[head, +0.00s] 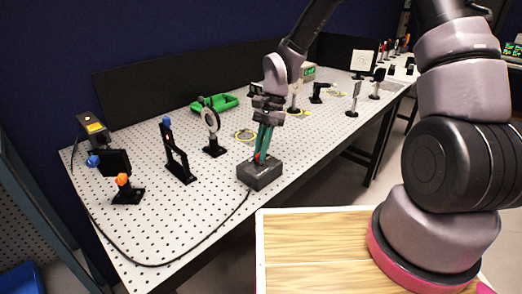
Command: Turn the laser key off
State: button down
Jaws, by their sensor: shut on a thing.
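A small black box (262,176) with a cable stands near the front edge of the perforated table. A small red part, which looks like the key (257,157), shows at its top. My gripper (263,153) points down onto the top of this box, its greenish fingers close together and shut on the key. The fingers hide most of the key, so I cannot tell which way it is turned. A laser housing (93,132) with a yellow label stands at the far left of the table.
Optical mounts, such as a black frame (176,155) and a ring mount (211,130), stand left of my gripper. A green tray (214,104) lies behind. More posts and a white target (361,60) stand to the right. A cable (190,250) runs along the front edge.

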jog(key=n+g+h, duration=0.1)
jog(key=n, duration=0.3)
jog(key=shift+w+a, duration=0.1)
jog(key=shift+a, duration=0.1)
jog(key=n+h, duration=0.2)
jog(key=n, duration=0.2)
jog(key=shift+a+n, duration=0.1)
jog(key=shift+n, duration=0.3)
jog(key=n+h, duration=0.1)
jog(key=n, duration=0.2)
jog(key=shift+a+n+h, duration=0.1)
jog(key=shift+n+h, duration=0.2)
jog(key=n+t+h, duration=0.1)
jog(key=n, duration=0.3)
jog(key=shift+n, duration=0.3)
jog(key=c, duration=0.9)
grip_release()
jog(key=shift+c, duration=0.2)
jog(key=shift+h, duration=0.3)
jog(key=v, duration=1)
jog(key=shift+r, duration=0.45)
